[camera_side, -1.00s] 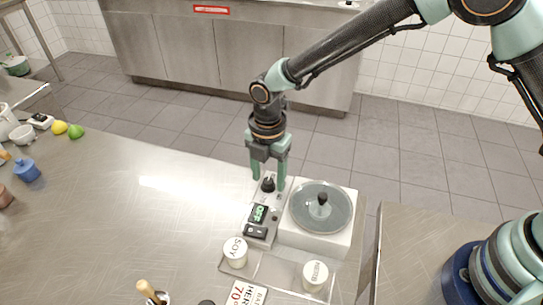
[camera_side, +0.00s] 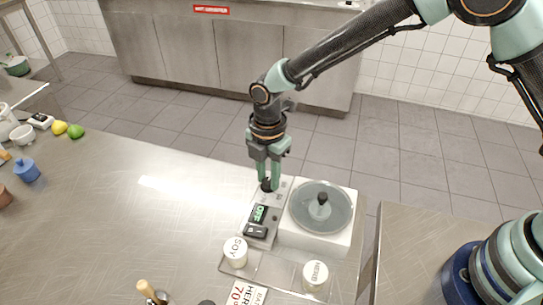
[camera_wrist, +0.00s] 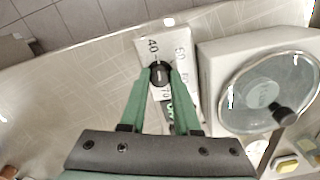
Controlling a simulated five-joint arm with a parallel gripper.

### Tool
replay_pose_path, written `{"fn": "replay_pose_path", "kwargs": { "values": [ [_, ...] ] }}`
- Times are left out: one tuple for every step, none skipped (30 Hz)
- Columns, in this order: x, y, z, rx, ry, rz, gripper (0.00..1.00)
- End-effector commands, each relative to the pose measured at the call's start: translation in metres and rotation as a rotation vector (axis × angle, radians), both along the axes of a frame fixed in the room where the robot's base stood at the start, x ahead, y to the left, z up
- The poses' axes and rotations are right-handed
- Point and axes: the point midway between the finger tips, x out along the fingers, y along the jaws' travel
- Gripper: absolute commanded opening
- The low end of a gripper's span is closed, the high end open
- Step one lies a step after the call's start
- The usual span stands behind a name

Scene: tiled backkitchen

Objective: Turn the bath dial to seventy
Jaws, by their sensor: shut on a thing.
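The bath (camera_side: 299,240) is a white box with a round glass lid (camera_side: 325,205) and a control panel (camera_side: 250,215) on its left side. The black dial (camera_wrist: 159,74) sits at the far end of the panel, with numbers such as 40, 60 and 70 around it. My gripper (camera_side: 269,187) points down and is shut on the dial; its green fingers also show in the wrist view (camera_wrist: 159,80). The display (camera_side: 259,213) has green characters, too small to read surely. The fingers partly hide the dial and its pointer.
Jars labelled SOY (camera_side: 235,252) and a second white jar (camera_side: 315,274) stand on a tray (camera_side: 268,270) in front of the bath. A card reading 70 (camera_side: 243,293) lies at the front edge.

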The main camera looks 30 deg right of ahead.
Motion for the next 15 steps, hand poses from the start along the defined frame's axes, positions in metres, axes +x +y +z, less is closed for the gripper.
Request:
{"fn": "replay_pose_path", "kwargs": {
  "values": [
    [0.0,-0.0002,0.0006,0.0,0.0,-0.035,0.0],
    [0.0,-0.0002,0.0006,0.0,0.0,-0.058,0.0],
    [0.0,-0.0002,0.0007,0.0,0.0,-0.093,0.0],
    [-0.0001,-0.0003,0.0007,0.0,0.0,-0.119,0.0],
    [-0.0001,-0.0003,0.0007,0.0,0.0,-0.147,0.0],
    [-0.0001,-0.0004,0.0007,0.0,0.0,-0.185,0.0],
    [-0.0001,-0.0004,0.0007,0.0,0.0,-0.213,0.0],
    [-0.0002,-0.0004,0.0008,0.0,0.0,-0.242,0.0],
    [-0.0002,-0.0004,0.0008,0.0,0.0,-0.28,0.0],
    [-0.0003,-0.0005,0.0008,0.0,0.0,-0.309,0.0],
    [-0.0003,-0.0005,0.0008,0.0,0.0,-0.337,0.0],
    [-0.0004,-0.0005,0.0008,0.0,0.0,-0.376,0.0],
    [-0.0004,-0.0005,0.0009,0.0,0.0,-0.404,0.0],
    [-0.0004,-0.0005,0.0009,0.0,0.0,-0.432,0.0],
    [-0.0005,-0.0006,0.0009,0.0,0.001,-0.471,0.0]
  ]
}}
